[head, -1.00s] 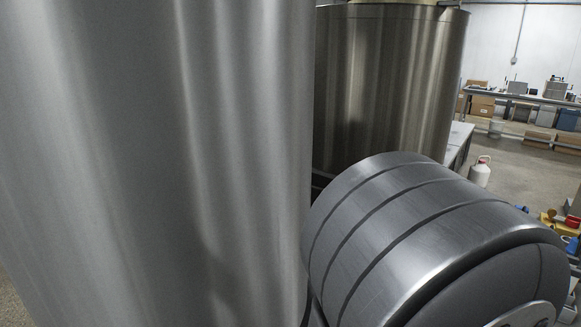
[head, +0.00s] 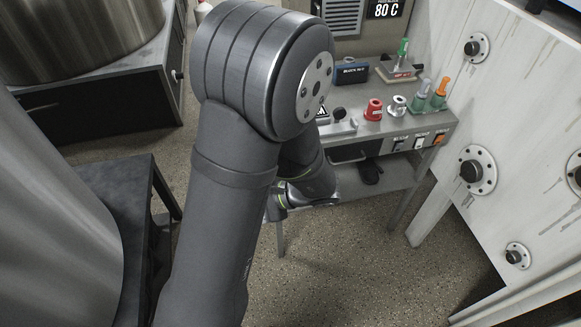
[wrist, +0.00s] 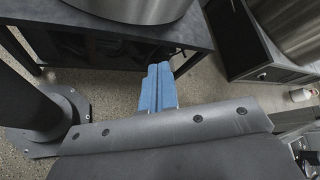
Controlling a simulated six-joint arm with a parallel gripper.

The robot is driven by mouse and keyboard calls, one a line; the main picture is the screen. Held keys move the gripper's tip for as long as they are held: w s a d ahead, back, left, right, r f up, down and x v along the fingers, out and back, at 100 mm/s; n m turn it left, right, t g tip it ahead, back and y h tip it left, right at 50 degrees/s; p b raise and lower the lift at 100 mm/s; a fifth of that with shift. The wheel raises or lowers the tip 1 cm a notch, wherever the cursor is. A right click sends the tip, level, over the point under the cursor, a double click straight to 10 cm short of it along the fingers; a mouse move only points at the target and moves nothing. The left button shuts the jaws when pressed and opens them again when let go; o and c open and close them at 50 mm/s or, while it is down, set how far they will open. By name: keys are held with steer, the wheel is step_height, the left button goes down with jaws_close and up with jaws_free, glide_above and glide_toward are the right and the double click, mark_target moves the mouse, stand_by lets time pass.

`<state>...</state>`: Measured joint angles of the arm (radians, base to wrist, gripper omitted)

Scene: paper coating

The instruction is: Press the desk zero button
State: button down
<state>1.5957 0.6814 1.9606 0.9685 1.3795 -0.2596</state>
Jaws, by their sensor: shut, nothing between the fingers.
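The grey desk (head: 385,130) stands right of centre in the head view. I cannot read which is the zero button. My gripper (wrist: 158,68) shows in the wrist view as two blue fingers lying side by side, shut and empty, above the floor beside a dark table. In the head view my arm's wrist hangs in front of the desk's left part; the fingers are not visible there.
A white panel with round black knobs (head: 471,171) rises at the right. A dark table (head: 125,205) and metal tanks stand left. Floor before the desk is open.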

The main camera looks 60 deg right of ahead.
steer(key=s+d+f+m+t+h, duration=0.1)
steer(key=s+d+f+t+h, duration=0.1)
steer(key=s+d+f, duration=0.2)
steer(key=s+d+f+m+t+h, duration=0.2)
steer(key=s+d+f, duration=0.3)
steer(key=d+f, duration=0.3)
steer(key=d+t+h, duration=0.1)
steer(key=d, duration=0.3)
steer(key=shift+f+t, duration=0.3)
steer(key=shift+w, duration=0.15)
steer(key=w+d, duration=0.6)
steer(key=shift+w+d, duration=0.1)
steer(key=shift+d, duration=0.05)
stand_by(1.5)
steer(key=shift+w+d, duration=0.2)
steer(key=shift+w, duration=0.05)
